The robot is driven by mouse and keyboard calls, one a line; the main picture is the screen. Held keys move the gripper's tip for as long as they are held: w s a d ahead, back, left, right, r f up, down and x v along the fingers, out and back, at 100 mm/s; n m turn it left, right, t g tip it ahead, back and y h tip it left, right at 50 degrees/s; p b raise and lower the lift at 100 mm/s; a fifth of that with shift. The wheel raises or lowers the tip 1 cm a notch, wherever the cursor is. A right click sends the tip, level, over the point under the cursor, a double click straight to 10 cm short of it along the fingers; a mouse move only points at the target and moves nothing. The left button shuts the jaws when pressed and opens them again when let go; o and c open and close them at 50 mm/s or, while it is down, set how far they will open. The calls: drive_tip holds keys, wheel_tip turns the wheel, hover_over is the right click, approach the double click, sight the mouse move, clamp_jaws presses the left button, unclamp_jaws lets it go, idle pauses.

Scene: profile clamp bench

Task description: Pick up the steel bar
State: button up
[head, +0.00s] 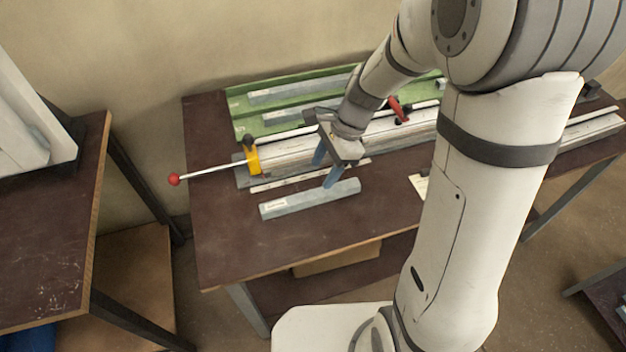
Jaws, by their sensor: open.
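A grey steel bar (310,198) with a small white label near its left end lies on the brown bench top, in front of the clamp rail. My gripper (327,176) is above the bench at the back edge of the bar. Its two bluish fingers are spread apart and hold nothing. One finger is close to the bar's right half, and I cannot tell whether it touches. The other finger is farther back, near the rail. More grey bars (292,91) lie in a green tray (236,122) at the back.
The clamp rail (290,150) crosses the bench (230,235) behind the bar, with a yellow stop (253,160), a red-knobbed rod (174,179) sticking out left and a red handle (399,109). A white paper (419,186) lies right of the bar. The bench's front left is clear.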

sight(308, 195)
drive_tip(key=shift+a+f, duration=0.2)
drive_tip(key=shift+f, duration=0.25)
drive_tip(key=x, duration=0.7)
drive_tip(key=shift+s+a, duration=0.15)
drive_tip(key=shift+a, duration=0.05)
clamp_jaws()
